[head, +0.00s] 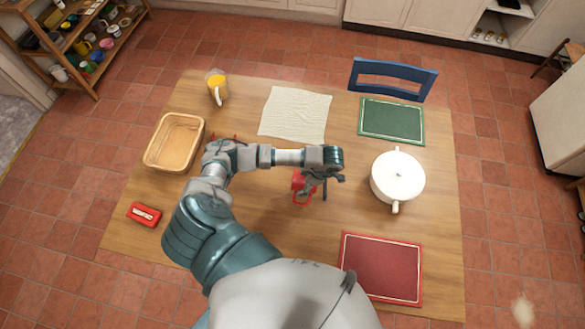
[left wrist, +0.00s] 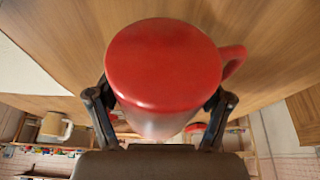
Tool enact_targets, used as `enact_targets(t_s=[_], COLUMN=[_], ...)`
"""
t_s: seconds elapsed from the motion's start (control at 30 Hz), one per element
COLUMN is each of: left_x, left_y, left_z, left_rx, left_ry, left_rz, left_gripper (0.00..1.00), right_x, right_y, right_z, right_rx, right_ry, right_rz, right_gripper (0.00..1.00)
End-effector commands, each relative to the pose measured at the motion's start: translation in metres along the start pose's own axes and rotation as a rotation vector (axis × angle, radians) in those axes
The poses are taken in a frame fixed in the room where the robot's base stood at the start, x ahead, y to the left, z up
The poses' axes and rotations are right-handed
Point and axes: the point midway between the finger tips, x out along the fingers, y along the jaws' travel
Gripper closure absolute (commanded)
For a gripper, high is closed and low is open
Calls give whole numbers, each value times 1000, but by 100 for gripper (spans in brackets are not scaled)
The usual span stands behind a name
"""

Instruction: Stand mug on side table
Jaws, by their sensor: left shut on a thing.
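A red mug (head: 302,186) is over the middle of the wooden table (head: 250,215), partly hidden by my left arm and gripper in the head view. My left gripper (head: 322,183) is shut on it. In the left wrist view the mug (left wrist: 165,65) fills the middle, its closed round end showing and its handle at the right. The dark fingers of the gripper (left wrist: 163,100) press on both sides of it. Whether the mug touches the tabletop is hard to tell. My right gripper is not in view.
Around the mug stand a white lidded pot (head: 397,182), red placemat (head: 381,270), green placemat (head: 391,121), cream cloth (head: 295,115), wooden basket (head: 175,142), yellow-filled glass mug (head: 217,88) and red box (head: 144,215). A blue chair (head: 392,78) is behind; a loaded shelf (head: 85,45) is upper left.

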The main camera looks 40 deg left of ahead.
Motion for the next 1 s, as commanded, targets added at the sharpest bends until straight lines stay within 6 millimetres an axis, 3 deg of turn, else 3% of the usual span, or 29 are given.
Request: enact_targets(t_s=[0.2, 0.47, 0.7, 0.9, 0.93, 1.0], left_x=[14, 26, 57, 59, 59, 59], left_y=[38, 60, 61, 60, 60, 60], left_z=[-28, -45, -32, -31, -31, -30], left_rx=[-2, -2, 2, 3, 3, 3], left_ry=[3, 1, -1, -1, -1, 0], left_rz=[2, 1, 0, 2, 1, 1], left_gripper=[74, 74, 74, 74, 19, 1], right_x=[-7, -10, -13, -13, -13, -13], right_y=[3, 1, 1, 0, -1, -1], right_z=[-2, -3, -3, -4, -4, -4], right_rx=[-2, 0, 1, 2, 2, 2], right_ry=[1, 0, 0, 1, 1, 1], right_rz=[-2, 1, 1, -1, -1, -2], right_gripper=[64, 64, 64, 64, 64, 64])
